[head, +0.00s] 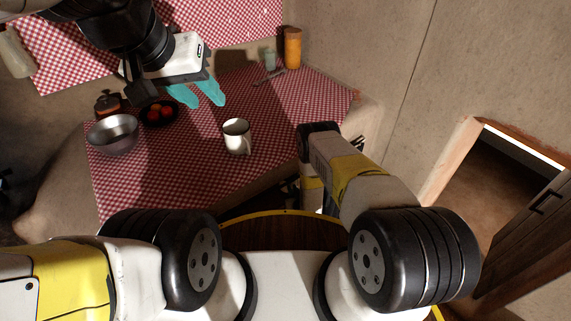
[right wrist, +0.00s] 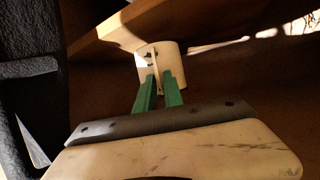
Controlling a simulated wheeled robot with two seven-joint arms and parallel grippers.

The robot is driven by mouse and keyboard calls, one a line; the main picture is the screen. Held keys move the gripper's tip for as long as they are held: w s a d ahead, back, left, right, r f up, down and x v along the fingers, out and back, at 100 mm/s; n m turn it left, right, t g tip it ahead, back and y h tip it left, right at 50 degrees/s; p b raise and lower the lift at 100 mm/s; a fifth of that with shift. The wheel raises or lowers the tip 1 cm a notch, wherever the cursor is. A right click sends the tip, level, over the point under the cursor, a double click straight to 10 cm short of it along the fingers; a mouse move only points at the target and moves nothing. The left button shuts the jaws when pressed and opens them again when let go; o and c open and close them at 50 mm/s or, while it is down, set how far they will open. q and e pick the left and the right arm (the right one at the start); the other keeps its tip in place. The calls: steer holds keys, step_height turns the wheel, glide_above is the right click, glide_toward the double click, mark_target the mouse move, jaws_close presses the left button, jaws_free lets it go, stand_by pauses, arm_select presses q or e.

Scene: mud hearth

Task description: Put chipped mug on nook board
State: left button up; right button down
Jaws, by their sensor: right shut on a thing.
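A pale mug (right wrist: 170,68) with its handle between the green fingers of my right gripper (right wrist: 158,86) shows in the right wrist view. That gripper is shut on the mug. The mug is close to the edge of a wooden board (right wrist: 125,30); I cannot tell whether they touch. In the head view my right gripper is hidden by its own arm. A second white mug (head: 236,136) stands upright on the checked cloth; I see no clear chip on either. My left gripper (head: 205,95), with teal fingers apart, is open and empty above the cloth.
On the checked cloth (head: 190,180) are a metal bowl (head: 113,134), a dark plate with red items (head: 159,113), a small brown pot (head: 108,103) and an orange jar (head: 292,47). A doorway with a wooden door (head: 530,215) is at right.

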mark_target(286, 189)
steer(key=w+a, duration=0.1)
steer(key=w, duration=0.1)
steer(key=w+a, duration=0.1)
steer(key=w, duration=0.1)
steer(key=shift+a+f, duration=0.25)
steer(key=shift+a, duration=0.05)
steer(key=shift+w+a+f, duration=0.15)
steer(key=shift+f, duration=1.6)
steer(key=shift+f, duration=0.1)
steer(key=c, duration=1.5)
jaws_free()
steer(key=shift+f, duration=0.1)
steer(key=shift+o, duration=0.2)
steer(key=shift+r, duration=0.25)
steer(key=v, duration=1.2)
